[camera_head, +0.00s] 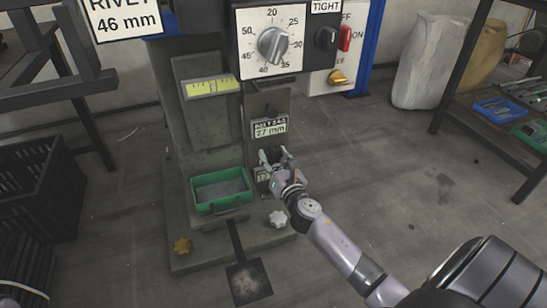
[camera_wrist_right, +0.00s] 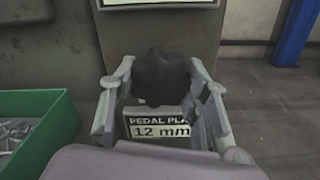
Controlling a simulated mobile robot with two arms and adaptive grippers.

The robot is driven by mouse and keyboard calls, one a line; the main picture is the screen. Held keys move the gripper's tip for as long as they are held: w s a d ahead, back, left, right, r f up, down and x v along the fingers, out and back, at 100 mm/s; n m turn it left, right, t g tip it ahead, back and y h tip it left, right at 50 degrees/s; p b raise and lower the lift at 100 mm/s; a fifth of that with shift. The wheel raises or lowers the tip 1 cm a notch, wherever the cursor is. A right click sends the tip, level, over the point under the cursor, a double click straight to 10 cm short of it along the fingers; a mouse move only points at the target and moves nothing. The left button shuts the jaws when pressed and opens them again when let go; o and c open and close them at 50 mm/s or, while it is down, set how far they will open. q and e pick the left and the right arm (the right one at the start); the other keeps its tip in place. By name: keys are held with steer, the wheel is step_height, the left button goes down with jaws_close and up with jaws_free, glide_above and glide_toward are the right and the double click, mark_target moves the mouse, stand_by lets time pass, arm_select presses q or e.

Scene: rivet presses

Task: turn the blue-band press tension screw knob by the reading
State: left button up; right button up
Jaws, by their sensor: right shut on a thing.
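The press (camera_head: 205,130) is a grey-green machine with a little blue showing at its top edge. My right gripper (camera_head: 273,158) reaches low on the press column. In the right wrist view, its two fingers (camera_wrist_right: 160,88) are closed around a dark lobed knob (camera_wrist_right: 160,72), one finger on each side. The knob is mostly hidden in the head view. A yellow scale strip (camera_head: 211,87) is on the column; its mark is too small to read. A plate reading 27 mm (camera_head: 269,128) is above the gripper. My left gripper is not seen.
A plate under the knob reads PEDAL PLAY 12 mm (camera_wrist_right: 160,130). A green tray (camera_head: 221,207), pale knob (camera_head: 277,218), yellow knob (camera_head: 182,246) and pedal (camera_head: 248,281) are low down. A dial (camera_head: 271,45) is above. Black crates stand left; a shelf stands right.

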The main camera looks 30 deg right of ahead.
steer(key=shift+m, duration=0.5)
steer(key=shift+c, duration=0.2)
